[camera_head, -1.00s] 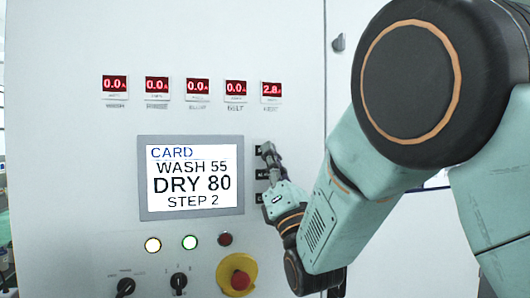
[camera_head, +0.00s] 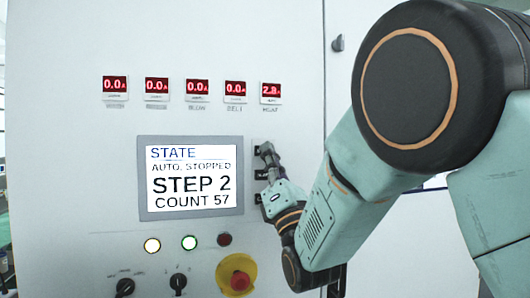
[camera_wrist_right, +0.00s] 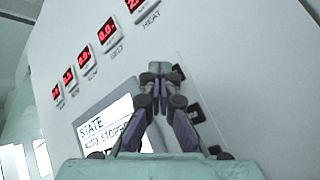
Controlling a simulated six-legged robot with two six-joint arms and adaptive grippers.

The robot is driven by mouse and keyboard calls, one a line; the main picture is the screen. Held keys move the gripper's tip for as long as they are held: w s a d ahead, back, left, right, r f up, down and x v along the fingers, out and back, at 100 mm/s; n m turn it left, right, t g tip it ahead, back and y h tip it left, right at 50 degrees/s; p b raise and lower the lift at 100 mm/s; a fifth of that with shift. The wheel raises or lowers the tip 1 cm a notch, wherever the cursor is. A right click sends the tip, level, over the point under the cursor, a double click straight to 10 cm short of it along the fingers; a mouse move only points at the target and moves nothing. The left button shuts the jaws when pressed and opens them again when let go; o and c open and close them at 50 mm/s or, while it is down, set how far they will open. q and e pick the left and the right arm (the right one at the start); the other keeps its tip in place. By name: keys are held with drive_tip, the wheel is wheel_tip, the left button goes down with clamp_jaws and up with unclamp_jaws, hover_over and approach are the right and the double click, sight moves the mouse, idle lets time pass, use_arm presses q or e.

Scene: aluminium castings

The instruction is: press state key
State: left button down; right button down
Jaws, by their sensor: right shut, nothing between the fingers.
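The control panel's screen (camera_head: 190,178) reads STATE, AUTO. STOPPED, STEP 2, COUNT 57. It also shows in the wrist view (camera_wrist_right: 95,128), partly hidden by my gripper. A column of small black keys (camera_head: 260,174) stands just right of the screen. My right gripper (camera_head: 266,149) is shut and empty, its tips at the upper key, which they mostly cover. In the wrist view the closed fingertips (camera_wrist_right: 158,70) point at the panel at the key column. I cannot tell whether they touch the key. My left gripper is not in view.
Several red meters (camera_head: 197,87) run above the screen.

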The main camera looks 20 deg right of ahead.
drive_tip(key=shift+s, duration=0.2)
drive_tip(key=shift+s+b, duration=0.4)
drive_tip(key=shift+s, duration=0.2)
drive_tip(key=shift+s, duration=0.1)
drive_tip(key=shift+s+f+b, duration=0.1)
drive_tip(key=shift+s+b, duration=0.65)
drive_tip(key=shift+s, duration=1.65)
